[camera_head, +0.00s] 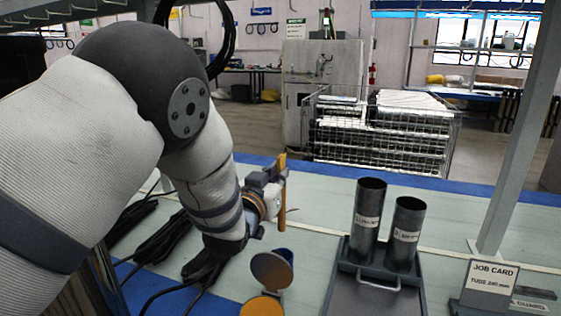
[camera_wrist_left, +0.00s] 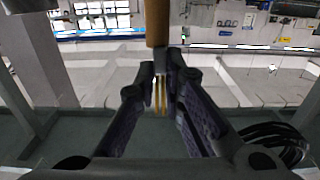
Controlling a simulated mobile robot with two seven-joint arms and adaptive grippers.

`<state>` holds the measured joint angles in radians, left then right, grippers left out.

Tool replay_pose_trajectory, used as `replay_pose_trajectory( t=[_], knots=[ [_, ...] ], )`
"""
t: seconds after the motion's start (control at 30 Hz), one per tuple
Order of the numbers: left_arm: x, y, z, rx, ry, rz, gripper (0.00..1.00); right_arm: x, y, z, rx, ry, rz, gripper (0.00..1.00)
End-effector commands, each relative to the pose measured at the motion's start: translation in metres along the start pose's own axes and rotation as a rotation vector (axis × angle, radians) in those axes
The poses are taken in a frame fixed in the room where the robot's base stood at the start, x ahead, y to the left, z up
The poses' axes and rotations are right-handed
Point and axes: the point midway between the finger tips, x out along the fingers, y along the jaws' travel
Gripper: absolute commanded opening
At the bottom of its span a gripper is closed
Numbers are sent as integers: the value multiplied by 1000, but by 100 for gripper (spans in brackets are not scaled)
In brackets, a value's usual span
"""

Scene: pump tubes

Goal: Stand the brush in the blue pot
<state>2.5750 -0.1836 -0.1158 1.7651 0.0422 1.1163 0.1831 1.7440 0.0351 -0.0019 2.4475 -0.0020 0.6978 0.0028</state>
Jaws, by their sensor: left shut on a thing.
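My left gripper (camera_head: 268,190) is shut on the brush (camera_head: 282,197), which stands roughly upright with its tan handle in the air above the bench. The left wrist view shows the brush handle (camera_wrist_left: 157,24) coming down to a dark band between the fingertips (camera_wrist_left: 160,85), with thin yellow strands below it. A small blue thing, likely the blue pot (camera_head: 286,254), is in front of and below the gripper. It is mostly hidden behind a grey disc, so its opening is not clear. My right gripper is out of view.
The grey disc (camera_head: 270,270) and an orange disc (camera_head: 262,306) are near the front edge. Two dark metal tubes (camera_head: 367,217) stand on a grey tray (camera_head: 345,293) to the right. A job card (camera_head: 492,280) is farther right. Black cables (camera_head: 165,240) lie at left.

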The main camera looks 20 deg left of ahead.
Motion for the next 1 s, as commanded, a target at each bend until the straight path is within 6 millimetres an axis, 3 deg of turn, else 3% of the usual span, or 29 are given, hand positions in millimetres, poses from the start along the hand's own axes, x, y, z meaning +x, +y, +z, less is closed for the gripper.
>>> replay_pose_trajectory(
  t=[0.7,1.0],
  knots=[
    [0,0,70,-1,-1,1,0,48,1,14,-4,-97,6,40],
    [0,0,99,-1,1,0,0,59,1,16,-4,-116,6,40]
  ],
)
